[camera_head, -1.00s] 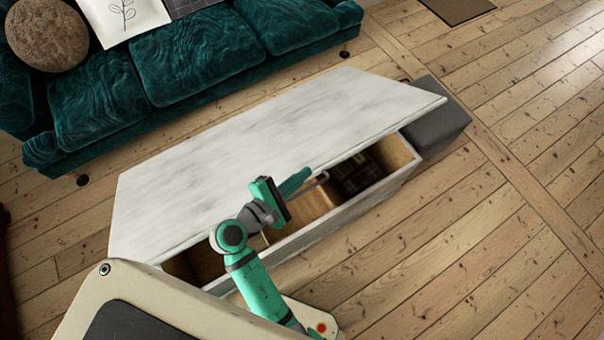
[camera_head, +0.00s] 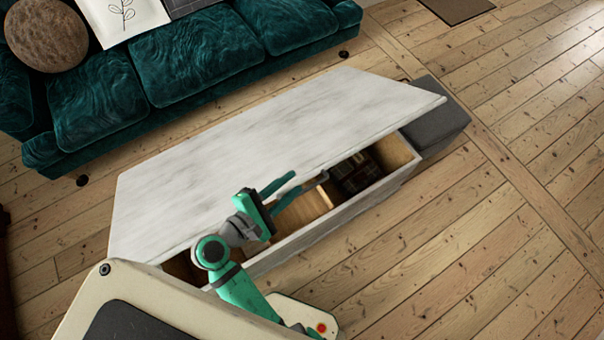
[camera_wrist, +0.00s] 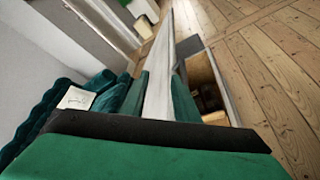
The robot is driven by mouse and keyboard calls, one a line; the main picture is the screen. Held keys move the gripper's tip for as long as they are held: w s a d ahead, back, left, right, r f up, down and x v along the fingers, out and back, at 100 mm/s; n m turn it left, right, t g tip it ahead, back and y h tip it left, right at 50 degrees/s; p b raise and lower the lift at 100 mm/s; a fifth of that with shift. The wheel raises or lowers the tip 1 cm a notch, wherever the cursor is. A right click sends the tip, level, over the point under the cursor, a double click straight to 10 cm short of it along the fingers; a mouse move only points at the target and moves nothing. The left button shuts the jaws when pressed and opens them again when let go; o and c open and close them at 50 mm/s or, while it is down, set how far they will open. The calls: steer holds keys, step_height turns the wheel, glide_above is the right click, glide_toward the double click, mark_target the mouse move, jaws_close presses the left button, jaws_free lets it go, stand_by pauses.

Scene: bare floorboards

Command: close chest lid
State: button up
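The chest (camera_head: 345,214) is long and low, and its pale, marbled lid (camera_head: 250,150) is partly raised along the near side. The open gap shows a wooden inside with dark items (camera_head: 357,172) at its right end. My gripper (camera_head: 307,180) is at the lid's near edge, around the middle of the gap. Its two green fingers are apart. In the wrist view the lid (camera_wrist: 160,75) appears edge-on between the fingers, with the chest's open inside (camera_wrist: 203,80) to the right. I cannot tell whether either finger touches the lid.
A teal sofa (camera_head: 190,65) stands behind the chest. A dark grey block-like seat (camera_head: 437,130) stands close to the chest's right end. Bare floorboards (camera_head: 480,240) are free in front and to the right. A small mat (camera_head: 457,8) lies at the far right.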

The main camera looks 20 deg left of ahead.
steer(key=shift+v, duration=2.95)
